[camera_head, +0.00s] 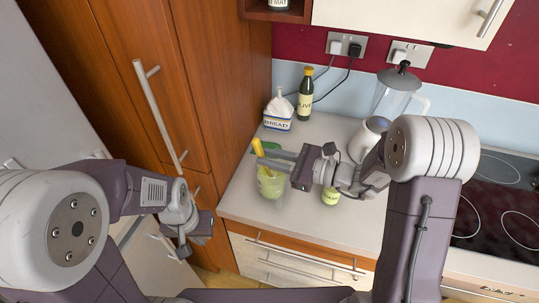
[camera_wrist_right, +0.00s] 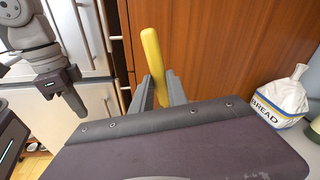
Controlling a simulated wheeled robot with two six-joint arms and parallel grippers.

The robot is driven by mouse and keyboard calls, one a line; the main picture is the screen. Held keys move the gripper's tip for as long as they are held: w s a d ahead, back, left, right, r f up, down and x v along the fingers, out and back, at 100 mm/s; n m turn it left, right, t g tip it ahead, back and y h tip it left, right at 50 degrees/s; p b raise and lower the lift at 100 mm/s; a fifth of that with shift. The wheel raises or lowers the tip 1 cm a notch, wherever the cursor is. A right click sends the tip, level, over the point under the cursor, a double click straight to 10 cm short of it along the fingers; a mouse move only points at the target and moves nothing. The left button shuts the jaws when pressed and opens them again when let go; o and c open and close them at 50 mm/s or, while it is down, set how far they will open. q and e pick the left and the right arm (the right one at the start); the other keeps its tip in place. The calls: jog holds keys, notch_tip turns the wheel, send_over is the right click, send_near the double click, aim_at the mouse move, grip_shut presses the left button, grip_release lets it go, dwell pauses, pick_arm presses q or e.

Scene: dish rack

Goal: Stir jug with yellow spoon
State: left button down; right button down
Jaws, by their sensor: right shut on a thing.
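The yellow spoon (camera_head: 257,147) is held between the two fingers of my right gripper (camera_head: 264,157). In the right wrist view the spoon (camera_wrist_right: 151,58) stands up between the fingers (camera_wrist_right: 160,92), slightly tilted. A clear jug (camera_head: 271,186) with a greenish tint stands on the worktop right below these fingers. The spoon's lower part points down toward the jug's mouth; the fingers partly hide it, and I cannot tell how deep it reaches. My left gripper (camera_head: 184,250) hangs in front of the cabinets, away from the jug, and it also shows in the right wrist view (camera_wrist_right: 74,100).
A bread bag (camera_head: 278,110) and an olive oil bottle (camera_head: 305,95) stand at the back of the worktop (camera_head: 325,130). A tall wooden cabinet (camera_head: 225,80) borders the left.

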jog(key=shift+w+a+p, duration=0.5)
jog(key=shift+a, duration=0.05)
jog(key=shift+s+a+b, duration=0.15)
jog(key=shift+s+b, duration=0.15)
jog(key=shift+s, duration=0.6)
jog(key=d, duration=0.3)
jog(key=shift+w+r, duration=0.1)
jog(key=shift+w, duration=0.1)
jog(key=shift+w+a, duration=0.1)
jog(key=shift+a, duration=0.25)
jog(key=shift+w+a, duration=0.1)
jog(key=shift+a, duration=0.45)
